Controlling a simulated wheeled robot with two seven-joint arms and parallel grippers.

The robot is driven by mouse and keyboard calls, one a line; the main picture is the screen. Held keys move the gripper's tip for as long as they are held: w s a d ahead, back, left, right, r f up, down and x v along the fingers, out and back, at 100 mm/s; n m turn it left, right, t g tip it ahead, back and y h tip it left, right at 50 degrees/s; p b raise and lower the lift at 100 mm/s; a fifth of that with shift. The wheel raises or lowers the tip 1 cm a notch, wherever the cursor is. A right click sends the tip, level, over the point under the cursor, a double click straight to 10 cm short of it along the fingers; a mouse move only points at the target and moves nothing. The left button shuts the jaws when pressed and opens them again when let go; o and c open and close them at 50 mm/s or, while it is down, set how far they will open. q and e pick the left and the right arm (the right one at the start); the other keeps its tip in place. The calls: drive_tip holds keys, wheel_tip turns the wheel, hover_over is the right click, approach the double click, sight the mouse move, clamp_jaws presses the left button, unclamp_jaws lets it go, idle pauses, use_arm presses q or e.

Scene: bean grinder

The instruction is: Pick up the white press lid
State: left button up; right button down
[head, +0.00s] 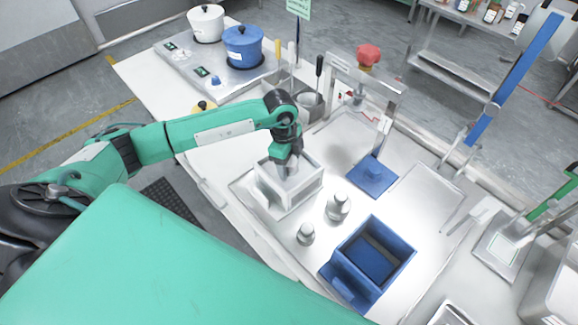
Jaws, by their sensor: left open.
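A white square box (283,193) stands on the worktop near the middle of the view. My left gripper (287,168) reaches down from above into the box's open top. It is open, its fingers pointing down inside the walls. A pale part shows between and below the fingers, but I cannot tell whether it is the white press lid or the box's inside. The gripper hides much of that area. My right gripper is not in view.
Two metal weights (338,207) stand just right of the white box. A metal press frame (388,115) stands at the back, beside a utensil cup (310,105). Pots (243,45) sit at back left.

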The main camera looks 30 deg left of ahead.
use_arm(q)
drive_tip(key=shift+c, duration=0.5)
drive_tip(key=c, duration=1.1)
drive_tip(key=shift+r, duration=0.15)
